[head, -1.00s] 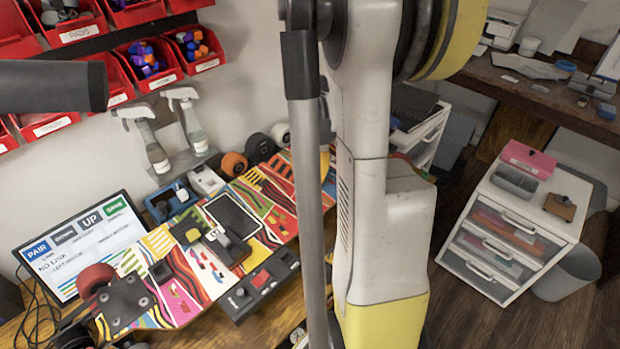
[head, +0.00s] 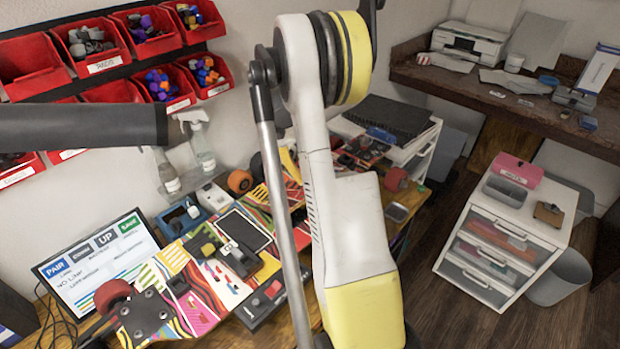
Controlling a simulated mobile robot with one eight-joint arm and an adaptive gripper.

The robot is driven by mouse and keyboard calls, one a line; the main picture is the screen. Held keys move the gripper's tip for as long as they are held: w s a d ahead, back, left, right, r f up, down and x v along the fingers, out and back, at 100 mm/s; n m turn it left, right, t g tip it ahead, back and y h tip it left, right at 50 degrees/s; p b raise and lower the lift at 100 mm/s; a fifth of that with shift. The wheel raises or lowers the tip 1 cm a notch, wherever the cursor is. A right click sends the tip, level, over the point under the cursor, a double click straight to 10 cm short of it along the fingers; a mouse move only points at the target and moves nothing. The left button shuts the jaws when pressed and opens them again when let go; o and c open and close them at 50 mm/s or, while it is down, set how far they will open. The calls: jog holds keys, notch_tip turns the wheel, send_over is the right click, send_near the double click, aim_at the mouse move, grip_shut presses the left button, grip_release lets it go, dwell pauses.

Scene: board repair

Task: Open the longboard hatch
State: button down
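A longboard (head: 205,300) with a colourful striped deck lies on the wooden workbench at lower left, a red wheel (head: 113,296) and dark truck (head: 148,315) at its near end. A dark, light-edged rectangular panel (head: 244,230) lies amid the stripes. I cannot tell whether it is the hatch. Beside it is a black device with a raised part (head: 238,260). My white and yellow arm stands in front of the bench and hides part of the striped surface. My gripper is out of view.
A screen (head: 98,262) stands at the bench's left. Red bins (head: 105,65) and spray bottles (head: 202,150) are on the wall behind. A white drawer unit (head: 505,240) stands at right, below a side counter (head: 470,88). The dark floor between is clear.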

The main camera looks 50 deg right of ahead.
aim_at(298, 185)
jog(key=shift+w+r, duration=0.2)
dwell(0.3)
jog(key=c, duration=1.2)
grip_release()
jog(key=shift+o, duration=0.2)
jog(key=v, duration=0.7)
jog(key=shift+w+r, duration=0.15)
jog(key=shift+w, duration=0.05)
